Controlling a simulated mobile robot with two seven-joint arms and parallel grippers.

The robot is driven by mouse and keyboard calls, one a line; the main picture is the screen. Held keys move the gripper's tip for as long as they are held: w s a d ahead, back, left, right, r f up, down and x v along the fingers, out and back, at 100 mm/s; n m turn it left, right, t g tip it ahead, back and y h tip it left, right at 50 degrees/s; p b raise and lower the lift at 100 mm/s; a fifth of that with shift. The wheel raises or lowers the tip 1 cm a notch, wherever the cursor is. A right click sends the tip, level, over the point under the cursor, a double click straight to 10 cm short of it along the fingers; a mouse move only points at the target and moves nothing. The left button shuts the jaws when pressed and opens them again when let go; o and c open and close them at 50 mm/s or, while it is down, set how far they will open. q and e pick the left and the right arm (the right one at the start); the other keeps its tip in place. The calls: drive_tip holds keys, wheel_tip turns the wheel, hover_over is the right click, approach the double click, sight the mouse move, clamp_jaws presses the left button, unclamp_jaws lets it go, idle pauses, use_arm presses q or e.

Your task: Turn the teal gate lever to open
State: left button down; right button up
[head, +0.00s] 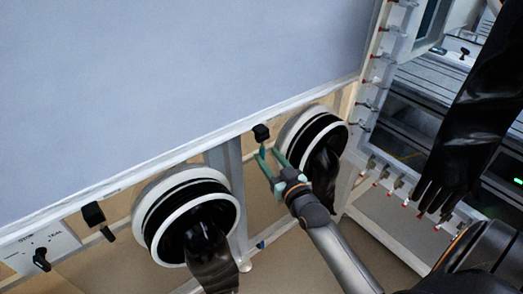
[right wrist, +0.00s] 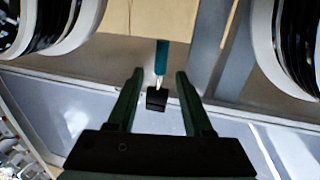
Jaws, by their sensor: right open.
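The teal gate lever (right wrist: 161,57) shows in the right wrist view, with a short metal stem on a black block (right wrist: 157,99). In the head view the block (head: 261,132) sits at the lower edge of the big pale panel; the lever there is hard to tell from my green fingers. My right gripper (head: 267,156) is open just below the block. In the right wrist view its fingers (right wrist: 159,75) stand either side of the lever, with a gap on each side. My left gripper is not in view.
Round glove ports with black gloves stand left (head: 190,218) and right (head: 313,138) of my right gripper. A second black lever block (head: 94,214) and a white panel (head: 62,240) with a black knob (head: 41,260) are at lower left. A long black glove (head: 470,120) hangs at right.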

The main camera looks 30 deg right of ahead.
sight(263, 151)
drive_tip(key=shift+w+d, duration=0.15)
drive_tip(key=shift+w, duration=0.95)
drive_tip(key=shift+w+d, duration=0.1)
drive_tip(key=shift+w, duration=1)
clamp_jaws()
